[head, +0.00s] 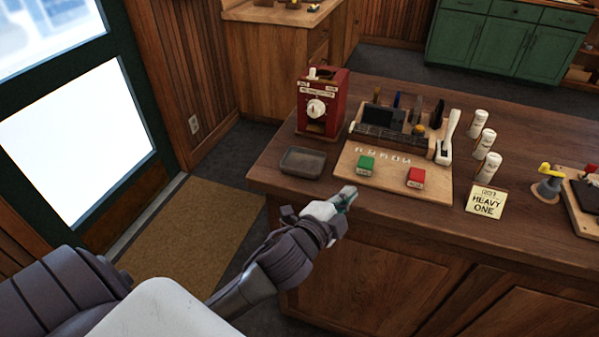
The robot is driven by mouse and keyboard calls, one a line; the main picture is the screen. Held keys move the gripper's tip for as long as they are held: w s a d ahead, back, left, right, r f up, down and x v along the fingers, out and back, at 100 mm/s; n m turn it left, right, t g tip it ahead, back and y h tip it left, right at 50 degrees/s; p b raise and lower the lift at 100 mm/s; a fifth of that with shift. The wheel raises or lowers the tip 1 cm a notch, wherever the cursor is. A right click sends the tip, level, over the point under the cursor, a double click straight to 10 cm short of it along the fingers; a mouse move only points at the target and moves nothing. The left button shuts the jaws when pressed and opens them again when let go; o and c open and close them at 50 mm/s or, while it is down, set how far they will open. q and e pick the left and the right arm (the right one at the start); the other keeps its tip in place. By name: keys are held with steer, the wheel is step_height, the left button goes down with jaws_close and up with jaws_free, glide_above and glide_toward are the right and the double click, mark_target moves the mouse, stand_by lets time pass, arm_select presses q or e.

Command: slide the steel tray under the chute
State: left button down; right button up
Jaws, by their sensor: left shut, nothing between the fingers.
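The steel tray (303,162) is a small dark grey, shallow tray. It lies on the wooden counter near its left end, in front of a red dispenser box (322,103) with a white knob. The dispenser has a dark opening low on its front; the tray is apart from it, nearer the counter's front edge. My left gripper (346,195) is shut and empty, at the counter's front edge, to the right of the tray and in front of it. It does not touch the tray. My right gripper does not show.
A dark tool holder (392,128) stands behind. Several white cylinders, a "HEAVY ONE" note (486,202) and a yellow-handled item (549,182) are farther right.

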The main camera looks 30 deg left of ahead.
arm_select(q)
steer(key=d+r+m+t+h, duration=0.1)
steer(key=d+r+m+h, duration=0.4)
steer(key=r+m+h, duration=0.4)
steer(key=d+r+m+t+h, duration=0.1)
steer(key=d+r+m+h, duration=0.35)
steer(key=r+m, duration=0.4)
steer(key=s+d+m+g+h, duration=0.1)
steer(key=d+m+g+h, duration=0.4)
steer(key=m, duration=0.7)
steer(key=m+g+y, duration=1.3)
steer(key=m+y, duration=0.6)
steer(key=m, duration=0.6)
glide_toward(297, 182)
steer(key=s+d+r, duration=0.2)
steer(key=s+r, duration=0.1)
steer(key=f+p, duration=0.1)
steer(key=f, duration=0.3)
steer(key=f+p, duration=0.2)
steer(key=f, duration=0.3)
steer(key=shift+s+a+f, duration=0.15)
steer(key=shift+s+f, duration=0.05)
steer(key=shift+s, duration=0.05)
steer(key=w, duration=0.1)
steer(key=w+a+p, duration=0.1)
steer(key=w, duration=0.1)
steer(key=shift+f, duration=0.2)
steer(key=shift+w+a+f+p, duration=0.15)
steer(key=shift+w+p, duration=0.15)
steer(key=shift+w, duration=0.15)
